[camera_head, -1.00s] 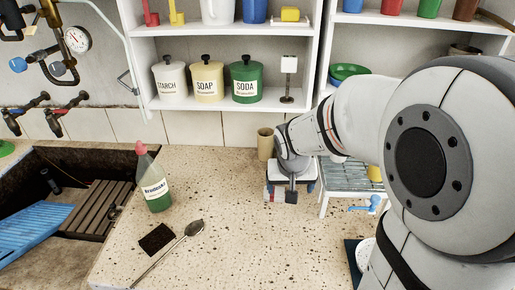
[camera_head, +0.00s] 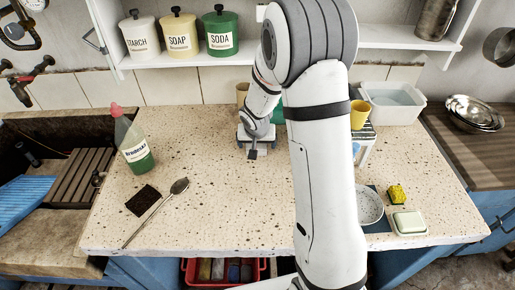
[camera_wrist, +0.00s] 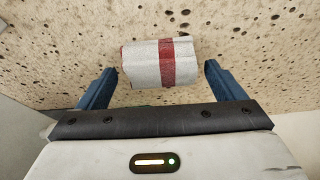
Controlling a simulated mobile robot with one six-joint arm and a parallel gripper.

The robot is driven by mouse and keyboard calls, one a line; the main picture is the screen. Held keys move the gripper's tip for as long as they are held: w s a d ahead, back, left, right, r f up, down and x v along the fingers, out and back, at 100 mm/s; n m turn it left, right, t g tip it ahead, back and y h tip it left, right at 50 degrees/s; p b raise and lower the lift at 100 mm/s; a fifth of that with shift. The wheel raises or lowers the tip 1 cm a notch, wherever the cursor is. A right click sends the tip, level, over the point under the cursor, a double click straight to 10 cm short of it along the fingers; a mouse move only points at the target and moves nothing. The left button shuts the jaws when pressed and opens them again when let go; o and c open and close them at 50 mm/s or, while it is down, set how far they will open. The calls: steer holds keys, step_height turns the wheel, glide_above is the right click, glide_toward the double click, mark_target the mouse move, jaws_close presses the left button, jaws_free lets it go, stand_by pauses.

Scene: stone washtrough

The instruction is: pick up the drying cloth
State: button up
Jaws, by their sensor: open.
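The drying cloth (camera_wrist: 147,64), a small folded white bundle with a red stripe, lies on the speckled stone top in the wrist view. My gripper (camera_wrist: 159,68) is open, with one blue finger on each side of the cloth. Gaps show between the cloth and both fingers, so neither seems to touch it. In the head view my gripper (camera_head: 254,150) is low over the back middle of the worktop. There my wrist and gripper hide most or all of the cloth.
A green bottle (camera_head: 133,145), a dark pad (camera_head: 142,200) and a long spoon (camera_head: 160,208) are on the left. A yellow cup (camera_head: 358,114), white basin (camera_head: 393,104), sponge (camera_head: 397,194) and soap dish (camera_head: 409,223) are on the right. The shelf (camera_head: 185,56) overhangs the back.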

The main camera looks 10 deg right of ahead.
steer(key=shift+x, duration=0.75)
steer(key=shift+c, duration=0.3)
steer(key=c, duration=1)
step_height(320, 180, up, 10)
steer(key=shift+r+p, duration=0.1)
steer(key=shift+p, duration=0.6)
steer(key=o, duration=0.4)
steer(key=c, duration=0.3)
steer(key=shift+p, duration=0.3)
